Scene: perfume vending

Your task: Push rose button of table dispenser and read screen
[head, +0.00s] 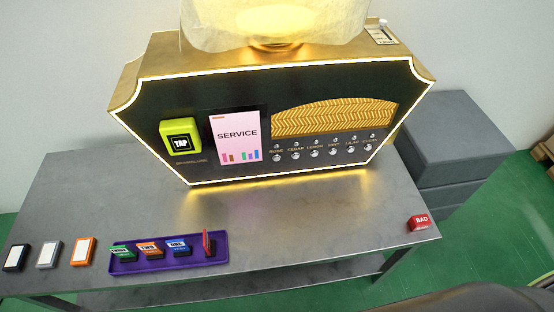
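The table dispenser (200,88) is a wide dark-fronted machine with a glowing gold edge, standing at the back of the grey table. Its screen (236,137) is pink and reads "SERVICE" above several small coloured bars. Right of the screen is a row of round silver buttons with small labels and small dots above them. The rose button (277,158) is the leftmost of these, under the label ROSE. A yellow-green TAP pad (180,137) is left of the screen. Neither of my grippers shows in the head view.
A purple tray (160,265) at the front left holds green, orange, blue and red cards. Black (18,257), grey (50,254) and orange (83,251) blocks lie left of it. A red BAD block (419,222) sits at the right edge. The table's middle is clear.

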